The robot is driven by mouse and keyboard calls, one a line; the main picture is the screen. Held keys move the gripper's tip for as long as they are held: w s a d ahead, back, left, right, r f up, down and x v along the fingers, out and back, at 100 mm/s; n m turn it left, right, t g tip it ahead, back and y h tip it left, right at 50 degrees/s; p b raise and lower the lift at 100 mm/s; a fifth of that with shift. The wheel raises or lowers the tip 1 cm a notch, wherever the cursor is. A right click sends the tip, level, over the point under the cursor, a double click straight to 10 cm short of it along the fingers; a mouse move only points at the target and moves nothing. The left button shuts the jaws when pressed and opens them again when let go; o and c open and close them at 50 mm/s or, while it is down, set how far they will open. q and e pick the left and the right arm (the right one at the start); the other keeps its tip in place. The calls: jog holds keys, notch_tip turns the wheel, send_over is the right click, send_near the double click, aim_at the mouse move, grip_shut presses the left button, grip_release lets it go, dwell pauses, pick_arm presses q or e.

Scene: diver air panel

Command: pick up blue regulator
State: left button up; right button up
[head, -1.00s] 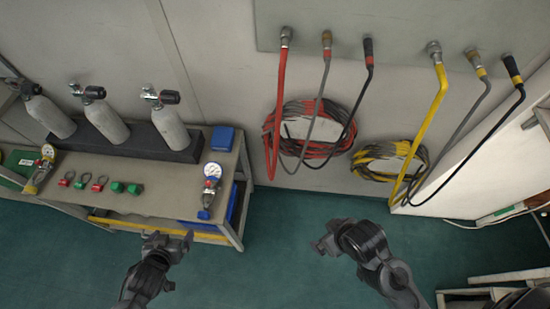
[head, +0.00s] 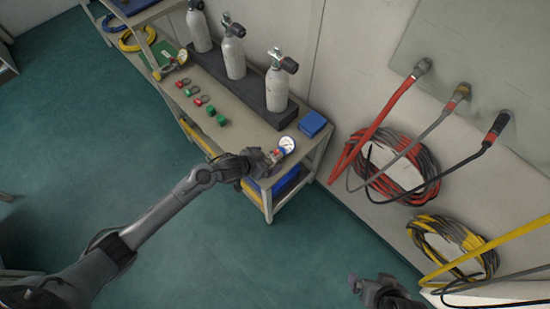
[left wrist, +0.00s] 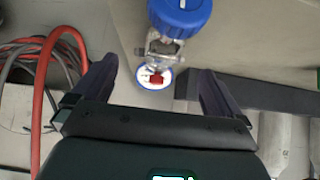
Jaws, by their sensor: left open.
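The blue regulator (head: 287,144) lies at the near right end of the workbench (head: 245,137), its white gauge face showing in the head view. My left gripper (head: 268,162) is at the bench's front edge, right beside it, and hides part of it. In the left wrist view the regulator's blue knob (left wrist: 180,12), metal body and white gauge with a red part show. The gauge appears between the two spread fingers of my left gripper (left wrist: 156,84), which is open with nothing gripped. My right gripper (head: 372,288) is low in the head view, away from the bench; its jaws are unclear.
Several grey cylinders (head: 234,58) stand in a dark rack behind. Red and green fittings (head: 200,100) and a yellow regulator (head: 182,56) lie further left. Red hoses (head: 392,160) hang on the wall at right.

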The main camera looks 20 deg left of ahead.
aim_at(273, 157)
pick_arm(q)
jog(key=shift+w+r+b+x, duration=0.1)
jog(key=shift+b+x, duration=0.5)
jog(key=shift+x, duration=0.7)
jog(key=shift+w+r+b+x, duration=0.15)
jog(key=shift+b+x, duration=0.4)
jog(key=shift+x, duration=0.75)
jog(key=shift+s, duration=0.1)
jog(key=shift+r, duration=0.1)
jog(key=c, duration=1.7)
jog(key=shift+r+p, duration=0.4)
jog(key=shift+r, duration=0.35)
jog(key=r, duration=0.1)
jog(key=r+p, duration=0.1)
jog(key=r, duration=0.1)
jog(key=shift+s+d+r, duration=0.1)
jog(key=shift+s+d, duration=0.05)
jog(key=shift+d, duration=0.1)
jog(key=s+d+r+p, duration=0.3)
jog(key=s+d+r, duration=0.3)
jog(key=s+d, duration=0.1)
jog(key=shift+s+d, duration=0.2)
jog(key=shift+d, duration=0.45)
jog(key=shift+r, duration=0.1)
